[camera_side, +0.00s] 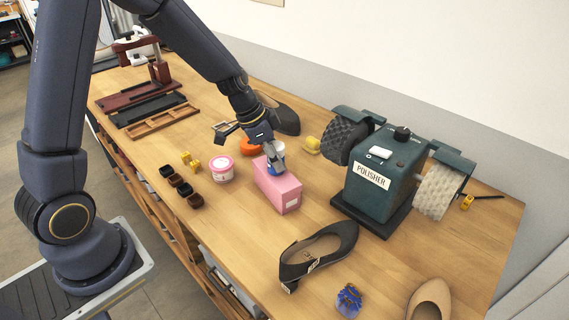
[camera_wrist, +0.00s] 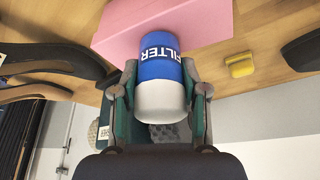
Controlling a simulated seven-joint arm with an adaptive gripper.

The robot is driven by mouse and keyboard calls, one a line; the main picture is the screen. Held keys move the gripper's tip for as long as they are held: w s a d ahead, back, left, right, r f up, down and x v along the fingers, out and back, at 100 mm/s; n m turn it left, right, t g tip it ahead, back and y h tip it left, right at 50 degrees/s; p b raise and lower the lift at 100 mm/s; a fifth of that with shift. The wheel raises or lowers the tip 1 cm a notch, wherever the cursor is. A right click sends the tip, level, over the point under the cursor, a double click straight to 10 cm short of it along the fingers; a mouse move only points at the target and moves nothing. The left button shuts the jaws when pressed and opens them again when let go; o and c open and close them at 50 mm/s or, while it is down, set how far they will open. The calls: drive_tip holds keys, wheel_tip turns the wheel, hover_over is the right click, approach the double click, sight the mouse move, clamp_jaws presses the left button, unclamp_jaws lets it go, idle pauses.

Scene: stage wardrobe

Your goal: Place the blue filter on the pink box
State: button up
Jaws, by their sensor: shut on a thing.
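The blue filter (camera_wrist: 160,68) is a blue and white cylinder lettered FILTER. In the wrist view it sits between the two fingers of my gripper (camera_wrist: 160,105), which is shut on it. The pink box (camera_side: 283,193) stands on the wooden table; in the wrist view the box (camera_wrist: 212,22) lies just beyond the filter's blue end. I cannot tell whether filter and box touch.
A green polisher (camera_side: 378,185) stands right of the box. A pink-lidded jar (camera_side: 221,170) is to its left, an orange item (camera_side: 250,147) behind. A black shoe (camera_side: 318,250) and a blue patterned object (camera_side: 349,300) lie in front. Bare table surrounds the box's front left.

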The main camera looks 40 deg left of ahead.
drive_tip(key=shift+f, duration=0.15)
drive_tip(key=o, duration=1.2)
